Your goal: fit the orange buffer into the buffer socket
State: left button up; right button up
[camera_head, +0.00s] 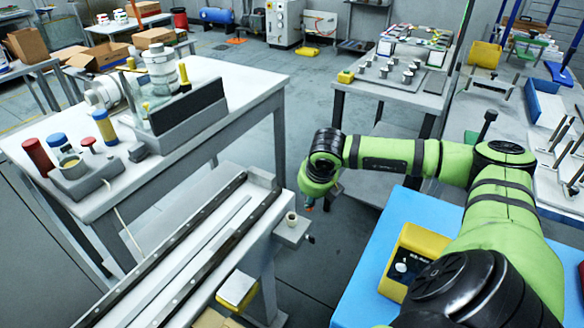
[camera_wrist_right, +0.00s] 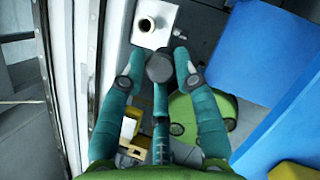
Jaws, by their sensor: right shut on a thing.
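My right gripper (camera_head: 316,199) hangs low beside the end of the white rail table, just right of the buffer socket. In the right wrist view its teal fingers (camera_wrist_right: 160,72) are shut around a round piece, which I take as the orange buffer (camera_wrist_right: 159,67). Only its dark grey end shows there; a small orange spot shows by the fingers in the head view. My left gripper is not in view.
The rail table (camera_head: 215,235) runs along the socket's left. A blue surface (camera_head: 400,212) with a yellow box (camera_head: 412,258) is on the right. Open floor lies behind the gripper.

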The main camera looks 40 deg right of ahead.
jog(key=w+f+p, duration=0.1)
jog(key=w+f, duration=0.1)
jog(key=w+f+p, duration=0.1)
jog(key=w+f, duration=0.1)
jog(key=f, duration=0.1)
jog(key=w+f, duration=0.2)
jog(key=f, duration=0.1)
jog(key=shift+w+a+p, duration=0.15)
jog(key=shift+w+p, duration=0.1)
jog(key=shift+p, duration=0.15)
jog(key=shift+f+b, duration=0.55)
jog(key=shift+b, duration=0.1)
jog(key=shift+f, duration=0.1)
jog(key=o, duration=1.1)
jog(key=shift+c, duration=0.2)
